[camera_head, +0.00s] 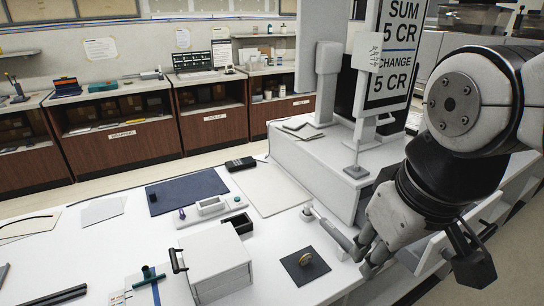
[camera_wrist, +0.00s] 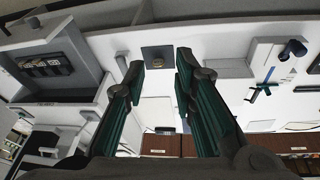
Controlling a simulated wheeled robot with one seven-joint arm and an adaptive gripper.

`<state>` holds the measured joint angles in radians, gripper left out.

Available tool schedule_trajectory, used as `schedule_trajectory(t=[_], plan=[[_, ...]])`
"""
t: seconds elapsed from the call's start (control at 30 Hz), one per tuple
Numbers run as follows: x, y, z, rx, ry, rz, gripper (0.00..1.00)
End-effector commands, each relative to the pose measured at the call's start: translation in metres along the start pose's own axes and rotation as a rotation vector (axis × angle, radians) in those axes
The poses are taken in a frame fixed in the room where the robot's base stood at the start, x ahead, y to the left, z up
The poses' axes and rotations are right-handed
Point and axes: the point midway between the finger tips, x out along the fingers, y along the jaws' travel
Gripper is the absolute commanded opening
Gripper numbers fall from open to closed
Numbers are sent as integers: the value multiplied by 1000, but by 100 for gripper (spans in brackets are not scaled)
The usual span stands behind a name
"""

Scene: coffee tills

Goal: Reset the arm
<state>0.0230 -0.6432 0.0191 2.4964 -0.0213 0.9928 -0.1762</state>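My arm (camera_head: 455,110) reaches in from the right in the head view, bent downward over the right part of the white counter. My gripper (camera_wrist: 160,63) shows in the wrist view with its two dark teal-padded fingers spread apart. Nothing is between the fingers. A small dark square mat (camera_head: 318,271) with a gold coin-like piece (camera_head: 305,259) on it lies on the counter, apart from my gripper. The mat also shows beyond the fingertips in the wrist view (camera_wrist: 147,53). In the head view the fingers' opening is hard to make out.
A white till unit with a price display (camera_head: 391,50) stands behind my arm. An open cash tray (camera_wrist: 48,66) shows in the wrist view. A pale box (camera_head: 215,268), a blue mat (camera_head: 185,192) and a blue-green tool (camera_head: 148,273) occupy the counter. Wooden cabinets (camera_head: 120,129) line the back.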

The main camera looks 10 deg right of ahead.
Motion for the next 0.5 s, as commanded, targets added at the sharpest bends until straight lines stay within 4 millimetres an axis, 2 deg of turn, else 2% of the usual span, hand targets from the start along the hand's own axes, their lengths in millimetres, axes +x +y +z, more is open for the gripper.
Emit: schedule_trajectory(t=[0.1, 0.2, 0.5], plan=[[-4, -4, 16, 122, 29, -16, 25], [-5, -6, 23, 174, 37, -23, 25], [-6, -6, 24, 189, 38, -25, 25]])
